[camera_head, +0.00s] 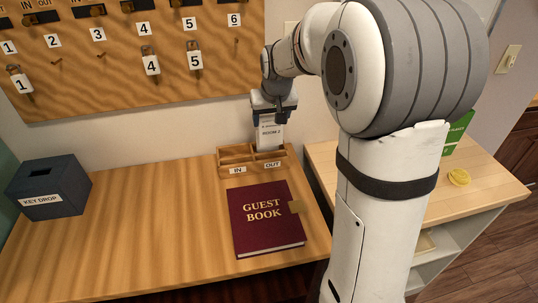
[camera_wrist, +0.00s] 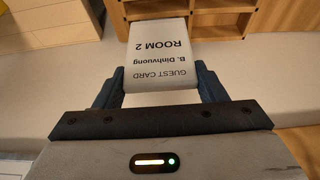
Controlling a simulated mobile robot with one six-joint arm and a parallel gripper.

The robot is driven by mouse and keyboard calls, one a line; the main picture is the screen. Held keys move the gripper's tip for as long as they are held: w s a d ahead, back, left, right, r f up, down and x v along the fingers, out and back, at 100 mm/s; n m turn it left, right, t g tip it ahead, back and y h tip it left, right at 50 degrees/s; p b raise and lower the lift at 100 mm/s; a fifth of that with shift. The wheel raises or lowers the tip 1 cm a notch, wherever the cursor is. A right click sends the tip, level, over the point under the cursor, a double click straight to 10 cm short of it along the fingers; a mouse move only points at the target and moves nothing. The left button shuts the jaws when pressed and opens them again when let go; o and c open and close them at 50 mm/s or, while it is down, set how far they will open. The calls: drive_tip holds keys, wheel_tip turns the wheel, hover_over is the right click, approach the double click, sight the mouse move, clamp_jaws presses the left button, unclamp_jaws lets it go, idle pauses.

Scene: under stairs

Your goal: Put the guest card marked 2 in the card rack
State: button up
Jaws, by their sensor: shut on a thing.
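The guest card (camera_head: 269,135) is white and reads ROOM 2; its print, including "B. Dinhvuong", shows upside down in the wrist view (camera_wrist: 160,62). My gripper (camera_head: 272,112) is shut on the card's upper end, with a dark finger at each side, and the card hangs down upright from it. The card rack (camera_head: 235,181) is a small wooden box with compartments, labelled IN at left and OUT at right. The card's lower end is at the OUT side. I cannot tell whether it is inside the compartment or just above it.
A red guest book (camera_head: 265,225) lies in front of the rack. A dark key drop box (camera_head: 48,188) stands at the desk's left. A key board (camera_head: 130,60) hangs on the wall. A side shelf at right holds a yellow round thing (camera_head: 459,177) and a green sign (camera_head: 457,133).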

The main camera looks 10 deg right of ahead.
sight(272, 137)
wheel_tip(272, 137, down, 8)
drive_tip(key=shift+r+p, duration=0.2)
drive_tip(key=shift+p, duration=0.2)
drive_tip(key=shift+f, duration=0.15)
drive_tip(key=o, duration=1.5)
